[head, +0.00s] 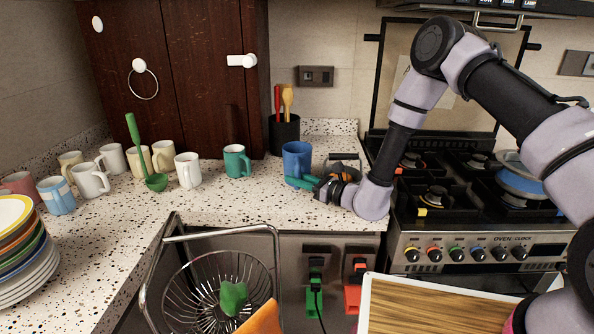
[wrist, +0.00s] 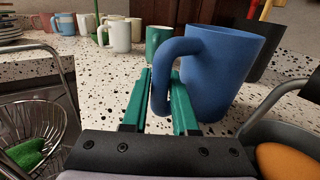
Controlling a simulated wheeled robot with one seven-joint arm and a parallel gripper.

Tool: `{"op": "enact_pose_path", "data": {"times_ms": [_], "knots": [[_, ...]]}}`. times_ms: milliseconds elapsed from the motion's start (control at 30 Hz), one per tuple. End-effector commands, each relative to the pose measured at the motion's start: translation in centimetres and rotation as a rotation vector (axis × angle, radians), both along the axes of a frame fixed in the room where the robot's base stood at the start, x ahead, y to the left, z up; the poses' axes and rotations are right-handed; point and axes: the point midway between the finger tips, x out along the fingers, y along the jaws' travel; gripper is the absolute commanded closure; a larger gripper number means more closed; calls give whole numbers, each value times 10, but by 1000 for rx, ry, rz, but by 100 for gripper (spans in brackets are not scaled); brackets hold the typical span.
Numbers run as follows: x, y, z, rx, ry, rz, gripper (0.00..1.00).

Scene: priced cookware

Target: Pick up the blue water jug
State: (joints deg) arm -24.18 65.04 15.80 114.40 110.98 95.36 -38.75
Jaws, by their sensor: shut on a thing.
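The blue water jug (head: 297,160) stands upright on the speckled counter, left of the stove in the head view. In the wrist view the jug (wrist: 219,75) fills the right of centre, with its handle towards the left. My gripper (head: 306,183) reaches in from the right, low at the front of the jug. In the wrist view its green fingers (wrist: 162,95) lie on both sides of the jug's handle and are shut on it. I cannot tell any gap between the jug's base and the counter.
A green mug (head: 237,162) stands left of the jug, with several pale mugs beyond. A black utensil holder (head: 284,135) stands close behind. A wire basket (head: 214,285) sits in front, below the counter. The stove (head: 450,190) is on the right.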

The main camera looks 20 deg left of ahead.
Motion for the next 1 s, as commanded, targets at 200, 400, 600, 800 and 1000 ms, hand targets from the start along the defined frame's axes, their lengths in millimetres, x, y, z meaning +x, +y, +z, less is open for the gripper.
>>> {"op": "enact_pose_path", "data": {"times_ms": [200, 400, 600, 800, 1000], "knots": [[1, 1, 12, 2, -4, 0, 100], [1, 0, 48, 2, -6, 0, 100], [1, 0, 84, 3, -5, 0, 100], [0, 0, 100, 2, -2, -1, 100], [0, 0, 101, 1, -1, -1, 100]]}}
